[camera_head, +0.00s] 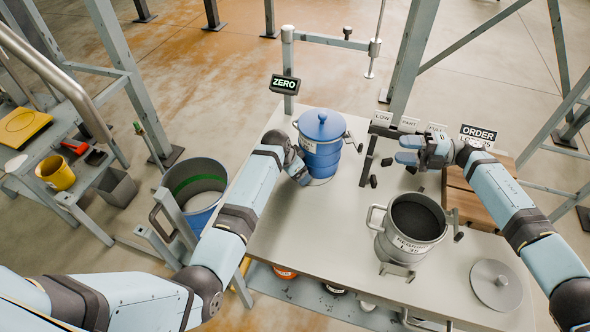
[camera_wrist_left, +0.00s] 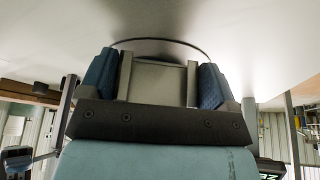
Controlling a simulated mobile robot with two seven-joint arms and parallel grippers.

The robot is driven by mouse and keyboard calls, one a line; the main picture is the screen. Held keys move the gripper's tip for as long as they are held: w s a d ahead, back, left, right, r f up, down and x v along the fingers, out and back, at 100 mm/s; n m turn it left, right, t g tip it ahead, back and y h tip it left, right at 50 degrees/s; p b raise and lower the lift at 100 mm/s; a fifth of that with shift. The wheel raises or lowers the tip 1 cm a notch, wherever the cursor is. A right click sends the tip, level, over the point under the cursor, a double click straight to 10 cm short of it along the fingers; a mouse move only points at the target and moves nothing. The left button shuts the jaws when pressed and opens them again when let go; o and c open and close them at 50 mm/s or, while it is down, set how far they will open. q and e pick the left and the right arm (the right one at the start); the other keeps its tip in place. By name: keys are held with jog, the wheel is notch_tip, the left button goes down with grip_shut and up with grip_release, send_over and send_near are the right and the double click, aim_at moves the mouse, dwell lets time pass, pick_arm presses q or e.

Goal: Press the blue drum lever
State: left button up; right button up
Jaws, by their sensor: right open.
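The blue drum (camera_head: 322,150) stands upright on the grey table with its lid on. A dark fitting (camera_head: 353,142) shows at its right side; I cannot tell if this is the lever. My left gripper (camera_head: 301,174) is low at the drum's front left, partly hidden by its wrist. In the left wrist view, the left gripper's two blue finger pads (camera_wrist_left: 160,82) are wide apart, with grey metal between them. I cannot tell if it touches the drum. My right gripper (camera_head: 404,150) is open and empty, right of the drum, near the small signs.
A grey pot (camera_head: 412,224) with dark contents stands at the right of the table (camera_head: 310,245), with a loose round lid (camera_head: 497,284) nearby. A ZERO display (camera_head: 285,84) is behind the drum. LOW, PART and FULL signs (camera_head: 409,124) stand on a post. The table's front middle is clear.

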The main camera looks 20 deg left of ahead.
pick_arm(q)
jog(key=c, duration=0.4)
pick_arm(e)
jog(key=c, duration=0.6)
jog(key=shift+w+r, duration=0.1)
grip_shut()
jog(key=w+d+r+m+t+h, duration=0.3)
jog(key=w+r+m+t+h, duration=0.25)
jog(key=w+m+t, duration=0.55)
jog(key=w+d+r+m+t+h, duration=0.35)
jog(key=w+r+m+t, duration=0.45)
jog(key=m, duration=0.5)
jog(key=s+a+f+m+g, duration=0.1)
jog(key=s+a+f+g, duration=0.1)
jog(key=s+g, duration=0.6)
jog(key=s+a+f+m+g+h, duration=0.1)
jog(key=s+a+f+m+g, duration=0.1)
jog(key=s+g, duration=0.6)
jog(key=shift+s+a+f+m, duration=0.3)
jog(key=shift+s+a, duration=0.35)
jog(key=shift+a, duration=0.25)
